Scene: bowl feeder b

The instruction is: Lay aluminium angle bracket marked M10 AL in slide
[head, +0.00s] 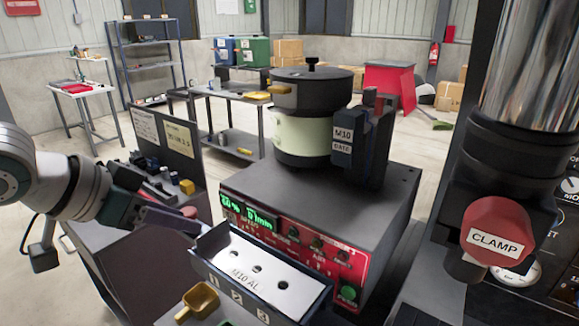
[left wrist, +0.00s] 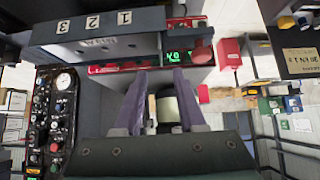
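The pale aluminium angle bracket marked M10 AL (head: 271,271) lies in the dark blue-grey slide (head: 318,304), whose front edge carries the numbers 1, 2 and 3. Several round holes show along the bracket. My left gripper (head: 178,217) is just left of the slide's upper left end, apart from the bracket. In the left wrist view my left gripper (left wrist: 160,82) has its two purple-grey fingers spread, with nothing held between them. The slide (left wrist: 90,50) shows upside down above the fingers there. My right gripper is out of view.
A feeder bowl (head: 308,132) stands on a red-fronted control box (head: 290,235) behind the slide. A yellow scoop (head: 197,301) lies in front of the slide. A red CLAMP knob (head: 495,232) and chrome column (head: 533,70) stand at right. A cluttered bench (head: 150,245) is at left.

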